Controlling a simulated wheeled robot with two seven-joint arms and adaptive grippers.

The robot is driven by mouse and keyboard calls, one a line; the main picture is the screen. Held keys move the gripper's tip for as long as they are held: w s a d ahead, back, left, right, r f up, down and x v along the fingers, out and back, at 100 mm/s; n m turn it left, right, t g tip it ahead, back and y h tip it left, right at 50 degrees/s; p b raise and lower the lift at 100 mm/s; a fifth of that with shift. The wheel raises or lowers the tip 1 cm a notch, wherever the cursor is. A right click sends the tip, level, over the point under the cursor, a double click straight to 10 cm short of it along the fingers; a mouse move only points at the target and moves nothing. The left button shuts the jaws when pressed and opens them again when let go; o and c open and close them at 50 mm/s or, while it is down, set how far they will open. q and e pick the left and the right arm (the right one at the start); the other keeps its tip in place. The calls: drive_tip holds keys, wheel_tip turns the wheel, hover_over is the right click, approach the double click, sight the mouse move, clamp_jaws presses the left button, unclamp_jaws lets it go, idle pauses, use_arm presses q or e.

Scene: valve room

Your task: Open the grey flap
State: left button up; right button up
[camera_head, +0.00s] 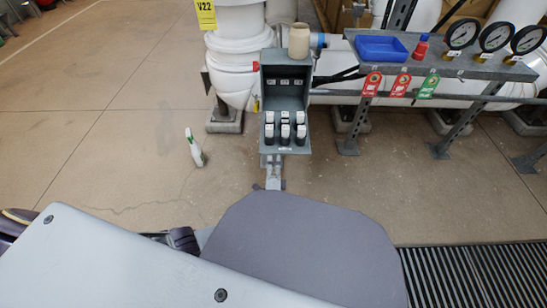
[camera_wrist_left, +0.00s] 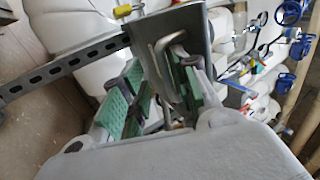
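In the wrist view, a grey metal plate (camera_wrist_left: 190,22) carries a bent metal handle (camera_wrist_left: 157,58); it looks like the grey flap. My left gripper (camera_wrist_left: 156,68) is there, its green-padded fingers spread apart around the handle area. I cannot tell whether the pads touch the handle. In the head view, a grey box (camera_head: 307,85) on a bracket faces me with an open front, showing several black pieces with white tops. I cannot make out the handle there. My left arm covers the lower left, and the gripper is mostly hidden. My right gripper is out of view.
A grey shelf (camera_head: 437,62) at right holds a blue tray (camera_head: 381,48) and three gauges. Large white pipes (camera_head: 232,60) stand behind.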

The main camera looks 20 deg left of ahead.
use_arm(q)
drive_tip(key=v, duration=0.7)
drive_tip(key=shift+w, duration=0.1)
idle(0.5)
drive_tip(key=shift+a+f, duration=0.1)
